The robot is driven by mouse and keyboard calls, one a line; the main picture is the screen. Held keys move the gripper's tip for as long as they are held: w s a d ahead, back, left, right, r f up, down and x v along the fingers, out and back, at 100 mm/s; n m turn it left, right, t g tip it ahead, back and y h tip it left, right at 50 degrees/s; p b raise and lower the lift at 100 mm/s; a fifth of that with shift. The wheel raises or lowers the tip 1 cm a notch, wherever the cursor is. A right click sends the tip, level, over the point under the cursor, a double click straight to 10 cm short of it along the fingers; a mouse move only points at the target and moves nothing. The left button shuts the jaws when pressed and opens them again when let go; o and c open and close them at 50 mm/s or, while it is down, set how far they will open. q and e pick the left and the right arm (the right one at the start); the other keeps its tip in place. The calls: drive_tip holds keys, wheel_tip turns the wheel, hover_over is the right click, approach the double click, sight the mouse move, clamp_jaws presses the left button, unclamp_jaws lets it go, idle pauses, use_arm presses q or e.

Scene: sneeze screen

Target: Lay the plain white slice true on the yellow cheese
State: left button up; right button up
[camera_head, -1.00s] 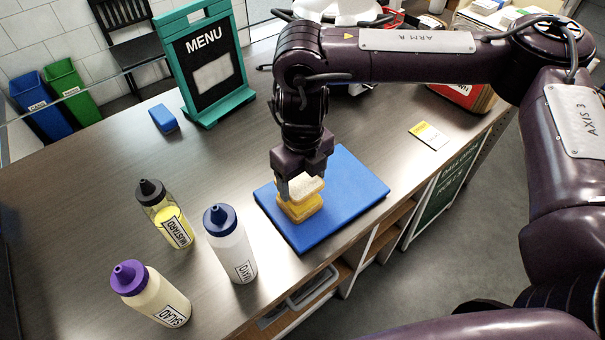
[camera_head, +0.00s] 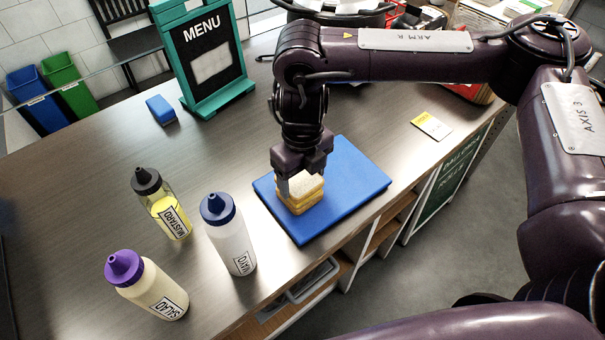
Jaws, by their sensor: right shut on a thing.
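The plain white slice (camera_head: 307,184) is a pale bread slice with a tan crust. My right gripper (camera_head: 289,186) is shut on its left side, reaching down from above. The slice lies over the yellow stack (camera_head: 305,205) on the blue board (camera_head: 352,187), with no clear gap visible between them. The cheese shows only as a thin yellow edge under the slice; its top is hidden. The slice looks about level and roughly lined up with the stack, but the gripper hides the left far corner. My left gripper is out of view.
Mustard (camera_head: 166,207), mayo (camera_head: 229,235) and salad (camera_head: 146,287) bottles stand left of the board. A menu stand (camera_head: 205,60) and a blue block (camera_head: 161,110) are farther back. A small yellow and white card (camera_head: 431,126) lies right. The board's right part is bare.

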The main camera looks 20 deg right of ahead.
drive_tip(key=shift+f+b, duration=0.4)
drive_tip(key=shift+f, duration=0.25)
drive_tip(key=shift+r, duration=0.1)
drive_tip(key=o, duration=1)
drive_tip(key=shift+o, duration=0.2)
wheel_tip(320, 180, up, 8)
drive_tip(key=shift+f, duration=0.1)
